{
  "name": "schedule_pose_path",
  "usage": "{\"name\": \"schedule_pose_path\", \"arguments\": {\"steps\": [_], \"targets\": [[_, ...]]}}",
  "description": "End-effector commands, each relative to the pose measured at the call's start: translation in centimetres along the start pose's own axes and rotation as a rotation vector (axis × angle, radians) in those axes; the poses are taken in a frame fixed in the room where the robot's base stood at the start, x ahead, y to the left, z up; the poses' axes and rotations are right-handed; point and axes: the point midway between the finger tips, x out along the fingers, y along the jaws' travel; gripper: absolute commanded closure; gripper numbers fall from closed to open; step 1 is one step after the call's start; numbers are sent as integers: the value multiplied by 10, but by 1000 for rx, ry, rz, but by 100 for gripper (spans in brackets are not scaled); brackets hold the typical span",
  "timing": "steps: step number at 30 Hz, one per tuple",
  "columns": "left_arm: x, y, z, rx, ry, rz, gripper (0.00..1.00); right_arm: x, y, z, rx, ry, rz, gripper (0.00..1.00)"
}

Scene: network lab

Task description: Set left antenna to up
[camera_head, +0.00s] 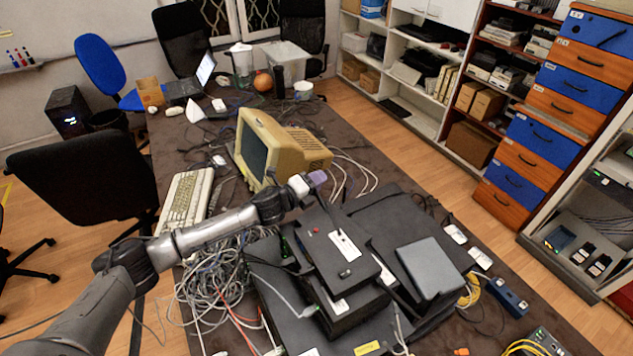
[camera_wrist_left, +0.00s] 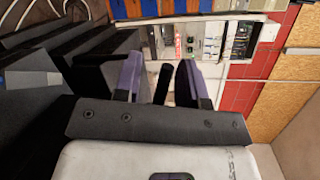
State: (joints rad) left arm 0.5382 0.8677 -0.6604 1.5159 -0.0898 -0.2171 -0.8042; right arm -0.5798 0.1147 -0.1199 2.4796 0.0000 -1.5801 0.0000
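My left gripper (camera_head: 318,180) reaches in from the left, its purple fingertips over the back edge of the stacked black network boxes (camera_head: 340,242). In the left wrist view, the two purple fingers of this gripper (camera_wrist_left: 160,83) stand apart. A short black rod (camera_wrist_left: 164,84), which looks like an antenna, shows between them, closer to the right finger. A narrow bright gap shows on its left; I cannot tell whether it touches the right finger. My right gripper is not in view.
A beige CRT monitor (camera_head: 275,150) stands just behind my left gripper, with a keyboard (camera_head: 186,200) left of it. Tangled grey cables (camera_head: 215,285) lie below my left arm. A grey box (camera_head: 428,268) sits right of the stack. Drawers (camera_head: 560,110) line the right side.

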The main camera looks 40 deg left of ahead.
Motion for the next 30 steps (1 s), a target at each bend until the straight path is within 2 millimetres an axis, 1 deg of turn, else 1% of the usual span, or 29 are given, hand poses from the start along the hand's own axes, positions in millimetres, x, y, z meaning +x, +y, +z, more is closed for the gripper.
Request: {"name": "schedule_pose_path", "arguments": {"steps": [10,11,22,30], "targets": [[2,0,0,0,1,0,63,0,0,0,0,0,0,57],[2,0,0,0,1,0,64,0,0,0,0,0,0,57],[2,0,0,0,0,0,100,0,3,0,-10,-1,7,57],[2,0,0,0,0,0,100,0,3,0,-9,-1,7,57]]}}
